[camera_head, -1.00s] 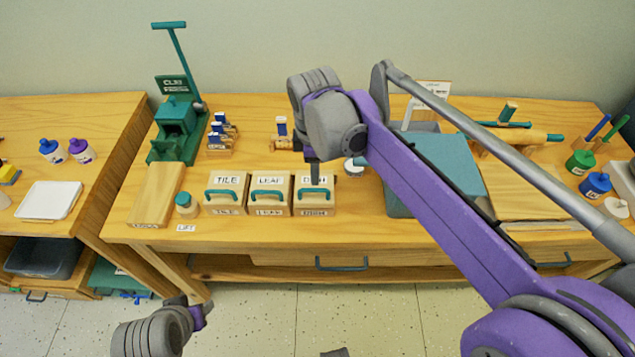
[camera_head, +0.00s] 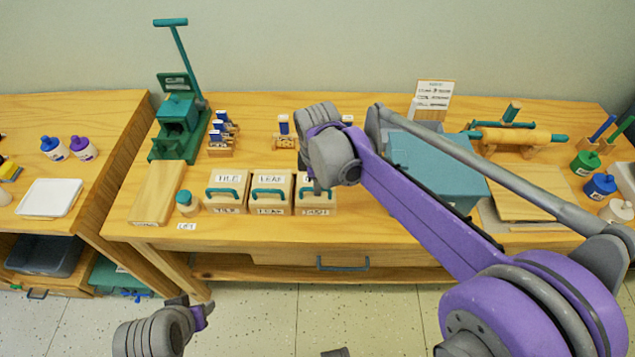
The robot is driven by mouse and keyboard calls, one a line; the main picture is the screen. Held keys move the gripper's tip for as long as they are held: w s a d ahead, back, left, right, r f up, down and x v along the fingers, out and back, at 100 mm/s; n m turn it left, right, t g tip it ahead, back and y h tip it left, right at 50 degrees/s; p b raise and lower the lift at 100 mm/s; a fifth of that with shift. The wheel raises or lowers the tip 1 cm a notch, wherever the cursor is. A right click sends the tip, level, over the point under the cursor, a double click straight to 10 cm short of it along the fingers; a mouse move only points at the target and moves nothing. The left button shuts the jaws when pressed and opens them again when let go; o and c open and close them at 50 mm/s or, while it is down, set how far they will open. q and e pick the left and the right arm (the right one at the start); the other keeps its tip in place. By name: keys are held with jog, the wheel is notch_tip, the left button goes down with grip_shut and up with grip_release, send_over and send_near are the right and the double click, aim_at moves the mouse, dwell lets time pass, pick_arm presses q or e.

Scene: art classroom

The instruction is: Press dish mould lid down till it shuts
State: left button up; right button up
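The dish mould (camera_head: 315,211) is a pale wooden box with a teal handle and a dish label, the rightmost of three moulds on the table. My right gripper (camera_head: 317,186) points down at its lid from above. The fingers look together as one narrow dark shape, with nothing held. They seem to touch the lid top or hover just over it; my wrist hides part of the lid. I cannot see whether the lid is fully shut. Part of my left arm (camera_head: 160,330) shows low at the left; its fingers are not clear.
The leaf mould (camera_head: 271,210) and tile mould (camera_head: 227,211) stand close to the left. A teal box (camera_head: 440,165) stands to the right, partly behind my arm. A green press (camera_head: 180,125) is at the back left.

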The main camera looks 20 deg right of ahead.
grip_shut()
dwell(1.1)
jog(key=shift+w+d+r+g+p, duration=0.1)
jog(key=shift+w+r+g+p, duration=0.2)
jog(key=shift+w+r+g, duration=0.15)
jog(key=shift+w+d+r+g+p, duration=0.25)
jog(key=shift+w+r+p, duration=0.25)
jog(key=shift+w+r, duration=0.2)
jog(key=shift+s, duration=0.1)
